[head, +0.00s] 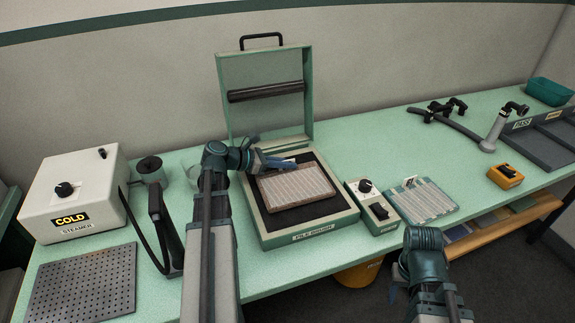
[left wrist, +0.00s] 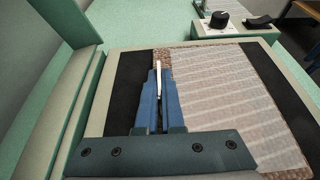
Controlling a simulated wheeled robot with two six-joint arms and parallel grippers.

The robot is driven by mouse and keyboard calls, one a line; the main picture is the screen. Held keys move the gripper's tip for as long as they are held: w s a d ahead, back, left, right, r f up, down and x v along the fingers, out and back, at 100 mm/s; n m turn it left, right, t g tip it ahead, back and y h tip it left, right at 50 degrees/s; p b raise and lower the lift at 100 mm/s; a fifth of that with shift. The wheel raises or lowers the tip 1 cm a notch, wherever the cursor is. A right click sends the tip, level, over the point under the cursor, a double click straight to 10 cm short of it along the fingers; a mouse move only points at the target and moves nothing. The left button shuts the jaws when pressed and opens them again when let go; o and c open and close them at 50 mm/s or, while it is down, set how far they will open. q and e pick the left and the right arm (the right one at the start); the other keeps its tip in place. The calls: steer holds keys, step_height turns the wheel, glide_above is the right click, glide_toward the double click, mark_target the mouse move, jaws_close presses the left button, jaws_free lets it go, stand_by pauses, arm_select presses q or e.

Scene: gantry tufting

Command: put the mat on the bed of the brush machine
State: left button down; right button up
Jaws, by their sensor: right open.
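The mat (head: 296,187), a pale striped pile with a brown border, lies over the black bed (head: 337,203) of the green pile brush machine (head: 313,237). It also shows in the left wrist view (left wrist: 215,95). My left gripper (head: 285,163) is at its far left corner. In the left wrist view, the blue fingers (left wrist: 160,97) close around a thin white tab (left wrist: 158,70) there. Whether the mat rests fully on the bed is hard to see. My right gripper (head: 393,290) is low in front of the bench, apart from everything, its fingertips barely visible.
The machine's lid (head: 222,95) stands open with a dark roller. A control box (head: 371,206) and another pale mat-like panel (head: 422,201) are to its right. A steamer (head: 75,195) and a perforated plate (head: 82,283) are left. A yellow-orange device (head: 505,176) sits farther right.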

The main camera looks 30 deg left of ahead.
arm_select(q)
steer(key=shift+f, duration=0.25)
steer(key=c, duration=1.1)
jaws_free()
steer(key=shift+r, duration=0.1)
steer(key=shift+o, duration=0.2)
steer(key=shift+r, duration=0.1)
steer(key=shift+r+p, duration=0.25)
steer(key=shift+p, duration=0.1)
steer(key=p+v, duration=0.2)
steer(key=v, duration=0.3)
steer(key=shift+s+a, duration=0.2)
steer(key=shift+s, duration=0.05)
steer(key=shift+v, duration=0.9)
steer(key=shift+f, duration=0.1)
